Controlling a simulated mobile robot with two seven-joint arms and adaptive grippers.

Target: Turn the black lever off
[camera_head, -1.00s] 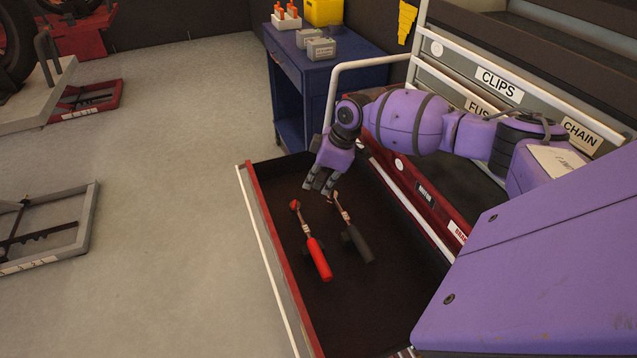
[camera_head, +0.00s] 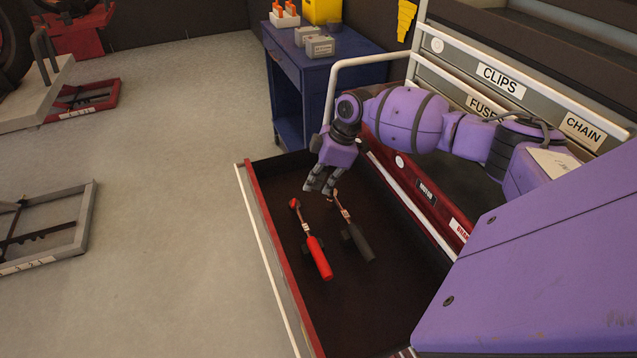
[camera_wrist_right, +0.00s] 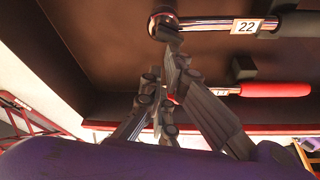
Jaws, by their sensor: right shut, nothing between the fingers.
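The black lever (camera_head: 358,241) lies in the open drawer, with a dark grip and a metal shaft ending in a head near my gripper. In the right wrist view, the black lever (camera_wrist_right: 210,25) carries a tag reading 22 and crosses the top. The red lever (camera_head: 319,258) lies left of it, and its red grip shows at the right in the wrist view (camera_wrist_right: 275,90). My right gripper (camera_head: 321,188) is shut and empty beside the head end of the black lever; one fingertip looks close to that head, but I cannot tell if they touch. My left gripper is out of view.
The drawer has a red front wall (camera_head: 268,222) on its left and belongs to a cabinet with labelled drawers (camera_head: 500,81). A blue table (camera_head: 320,75) with small boxes stands behind.

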